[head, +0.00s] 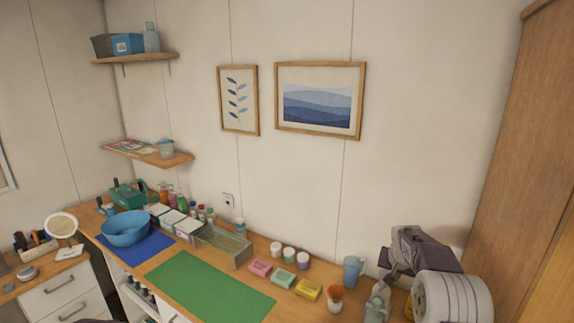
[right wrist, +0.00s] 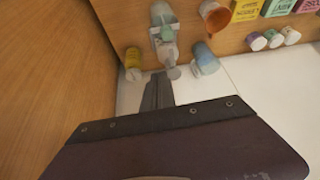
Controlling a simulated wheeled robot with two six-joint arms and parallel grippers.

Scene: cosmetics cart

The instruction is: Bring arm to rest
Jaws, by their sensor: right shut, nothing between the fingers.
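My right arm comes in at the lower right of the head view. Its dark gripper (head: 386,268) is raised near the wall, above the counter's right end. In the right wrist view the gripper (right wrist: 160,85) is shut, with its fingers together and nothing between them. Beyond its fingers are a pale pump bottle (right wrist: 162,35), a blue cup (right wrist: 205,62) and a yellow container (right wrist: 133,60). I cannot tell the exact gap, but the gripper looks apart from them. My left gripper is in neither view.
A tall wooden cabinet (head: 510,170) stands close on the right. The counter holds an orange cup (head: 335,296), soap boxes (head: 283,280), small jars (head: 289,255), a clear tray (head: 222,240) and a blue bowl (head: 126,230). The green mat (head: 208,289) is bare.

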